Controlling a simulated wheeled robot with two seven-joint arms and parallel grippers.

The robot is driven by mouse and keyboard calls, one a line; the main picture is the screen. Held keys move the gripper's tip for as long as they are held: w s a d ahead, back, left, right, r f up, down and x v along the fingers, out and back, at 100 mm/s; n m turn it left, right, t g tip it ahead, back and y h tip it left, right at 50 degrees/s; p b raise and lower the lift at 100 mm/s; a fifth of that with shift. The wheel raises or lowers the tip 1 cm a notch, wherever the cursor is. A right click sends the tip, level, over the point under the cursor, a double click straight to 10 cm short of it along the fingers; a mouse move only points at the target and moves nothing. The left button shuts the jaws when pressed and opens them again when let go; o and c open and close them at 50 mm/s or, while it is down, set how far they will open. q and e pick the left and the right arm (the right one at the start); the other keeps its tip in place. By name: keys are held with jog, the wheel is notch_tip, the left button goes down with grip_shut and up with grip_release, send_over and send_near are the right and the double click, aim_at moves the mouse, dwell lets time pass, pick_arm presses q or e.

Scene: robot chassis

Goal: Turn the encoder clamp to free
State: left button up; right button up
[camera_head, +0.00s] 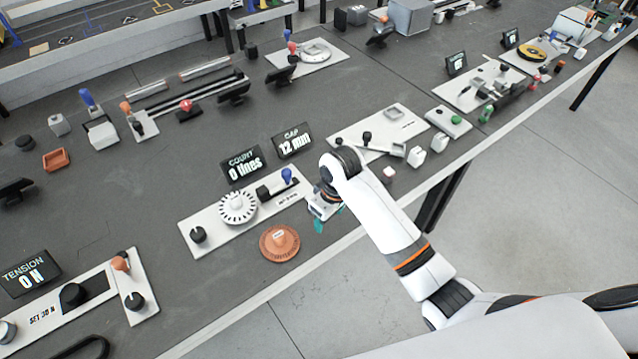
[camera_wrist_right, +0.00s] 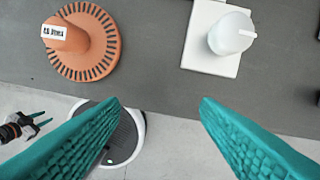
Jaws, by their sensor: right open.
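A white round knob with a raised pointer bar (camera_wrist_right: 232,34) sits on a square white base (camera_wrist_right: 212,62) in the right wrist view. No label shows on it, so I cannot tell whether it is the encoder clamp. An orange slotted disc with a grip (camera_head: 279,243) lies on the bench, and it also shows at the upper left of the wrist view (camera_wrist_right: 85,62). My right gripper (camera_head: 330,218) is open and empty near the bench's front edge; its teal fingers (camera_wrist_right: 160,102) are apart, short of both parts. My left gripper (camera_wrist_right: 43,119) shows small and open at the wrist view's left edge.
A white plate (camera_head: 215,232) carries a white slotted wheel (camera_head: 238,207), a black knob (camera_head: 198,235) and a blue-handled lever (camera_head: 287,175). Displays behind read COUNT 0 lines (camera_head: 242,165) and GAP 12 mm (camera_head: 292,141). Small white blocks stand to the right.

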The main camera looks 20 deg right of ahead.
jog(key=w+d+r+g, duration=0.1)
jog(key=w+d+r, duration=0.1)
jog(key=w+r, duration=0.7)
jog(key=shift+n+h, duration=0.4)
jog(key=f, duration=0.4)
jog(key=f+p, duration=0.1)
jog(key=f, duration=0.7)
jog(key=shift+w+d+f, duration=0.25)
jog(key=shift+w+f, duration=0.05)
jog(key=shift+w, duration=0.1)
jog(key=c, duration=1)
